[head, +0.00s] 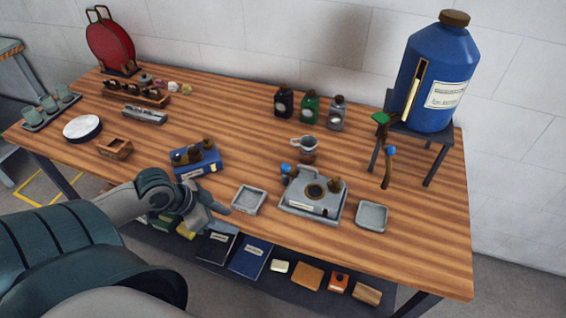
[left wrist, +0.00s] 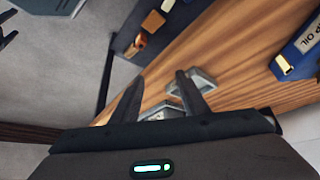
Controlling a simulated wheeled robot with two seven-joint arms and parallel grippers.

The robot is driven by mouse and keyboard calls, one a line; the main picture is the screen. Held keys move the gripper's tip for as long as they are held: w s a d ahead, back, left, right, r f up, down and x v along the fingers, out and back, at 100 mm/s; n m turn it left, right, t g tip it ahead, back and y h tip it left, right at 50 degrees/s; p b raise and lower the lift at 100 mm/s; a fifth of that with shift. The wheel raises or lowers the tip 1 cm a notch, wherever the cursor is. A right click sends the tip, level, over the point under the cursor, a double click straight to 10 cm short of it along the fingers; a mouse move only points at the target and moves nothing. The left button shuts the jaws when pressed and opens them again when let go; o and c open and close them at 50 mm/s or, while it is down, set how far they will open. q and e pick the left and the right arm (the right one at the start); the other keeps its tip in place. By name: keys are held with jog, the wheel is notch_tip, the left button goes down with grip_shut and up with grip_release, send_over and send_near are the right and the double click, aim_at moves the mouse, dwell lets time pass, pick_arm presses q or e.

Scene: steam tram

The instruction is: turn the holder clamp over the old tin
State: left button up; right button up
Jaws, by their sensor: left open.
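In the head view a flat grey tin (head: 318,199) with a round dark ring on top sits in a grey holder plate (head: 290,209) near the front of the table. A blue knob (head: 285,168) stands at its left back corner, perhaps on the clamp. A brown knob (head: 335,184) is on the right. My left gripper (head: 222,207) is at the table's front edge, left of the holder, apart from it. In the left wrist view its fingers (left wrist: 158,90) are spread, with grey metal things beyond. A dark forked shape (left wrist: 6,25) there may be my right gripper.
Grey trays flank the holder, left (head: 249,200) and right (head: 372,216). A blue box (head: 195,164) with brown knobs stands behind my left gripper. A blue tank (head: 438,80) on a stand (head: 437,137) is at the back right. Several bottles stand behind the holder.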

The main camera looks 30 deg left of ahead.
pick_arm(q)
jog(key=w+a+r+t+h, duration=0.1)
jog(key=w+a+r, duration=0.1)
jog(key=w+r, duration=0.3)
jog(key=w+a+r+m+h, duration=0.1)
jog(key=w+a+r, duration=0.1)
jog(key=w+r, duration=0.4)
notch_tip(320, 180, up, 5)
jog(key=shift+w+r+t, duration=0.15)
jog(key=shift+w+t, duration=0.15)
jog(key=shift+t, duration=0.1)
jog(key=shift+d, duration=0.1)
jog(key=b, duration=0.1)
send_near(285, 166)
jog(key=p+x, duration=0.2)
jog(key=x, duration=0.4)
jog(key=shift+w, duration=0.15)
jog(key=shift+x, duration=1.05)
